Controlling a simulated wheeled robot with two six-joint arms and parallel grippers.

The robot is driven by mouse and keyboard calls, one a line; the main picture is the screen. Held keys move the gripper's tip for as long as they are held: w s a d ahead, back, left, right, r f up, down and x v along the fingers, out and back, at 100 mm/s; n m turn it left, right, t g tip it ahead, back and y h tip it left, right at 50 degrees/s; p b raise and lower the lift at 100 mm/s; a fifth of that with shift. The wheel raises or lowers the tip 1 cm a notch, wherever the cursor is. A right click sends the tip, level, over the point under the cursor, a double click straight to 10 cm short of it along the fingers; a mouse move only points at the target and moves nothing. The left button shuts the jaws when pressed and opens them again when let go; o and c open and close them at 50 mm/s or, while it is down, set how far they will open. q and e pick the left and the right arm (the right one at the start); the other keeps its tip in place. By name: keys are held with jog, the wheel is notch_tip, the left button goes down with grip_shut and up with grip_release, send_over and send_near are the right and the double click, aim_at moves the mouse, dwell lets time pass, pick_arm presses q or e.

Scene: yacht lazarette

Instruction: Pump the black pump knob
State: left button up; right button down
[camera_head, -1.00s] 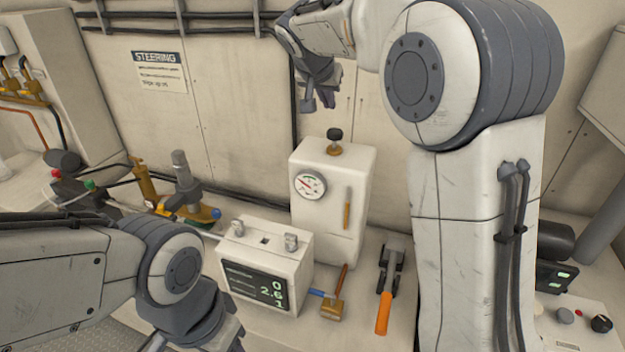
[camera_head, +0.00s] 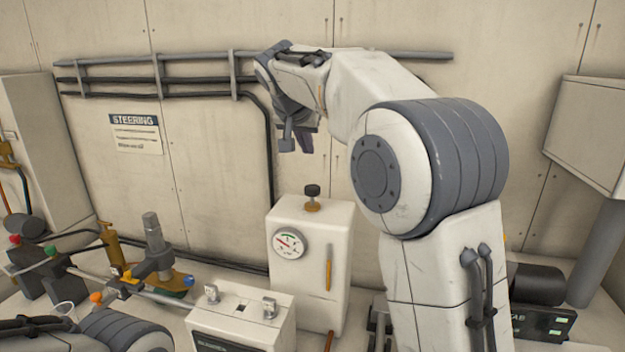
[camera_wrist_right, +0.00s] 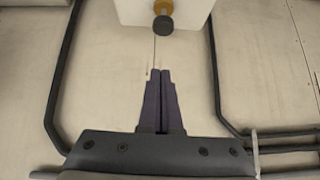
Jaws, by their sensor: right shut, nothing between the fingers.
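The black pump knob (camera_head: 312,190) stands upright on a brass collar on top of a white box (camera_head: 338,225) with a round gauge (camera_head: 289,243). My right gripper (camera_head: 297,148) is above the knob and slightly to its left, pointing down, shut and empty, apart from it. In the right wrist view the knob (camera_wrist_right: 163,24) shows near the top, beyond the tips of my shut right fingers (camera_wrist_right: 160,72), with a gap between them. My left arm shows only in part at the bottom left of the head view; its gripper is out of the picture.
A white box with two metal posts (camera_head: 240,310) stands in front of the pump box. Valves and hoses (camera_head: 152,250) crowd the left. Pipes (camera_head: 160,72) run along the wall behind my right gripper. A grey cabinet (camera_head: 590,130) hangs at the right.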

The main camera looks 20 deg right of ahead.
jog(key=p, duration=0.2)
send_over(312, 190)
jog(key=f, duration=0.6)
jog(key=shift+w+d+f, duration=0.1)
jog(key=shift+d, duration=0.1)
notch_tip(312, 190, down, 3)
jog(key=shift+a+r, duration=0.1)
jog(key=shift+r, duration=0.05)
jog(key=shift+f, duration=0.8)
notch_tip(312, 190, down, 4)
jog(key=b, duration=0.4)
jog(key=shift+r, duration=0.25)
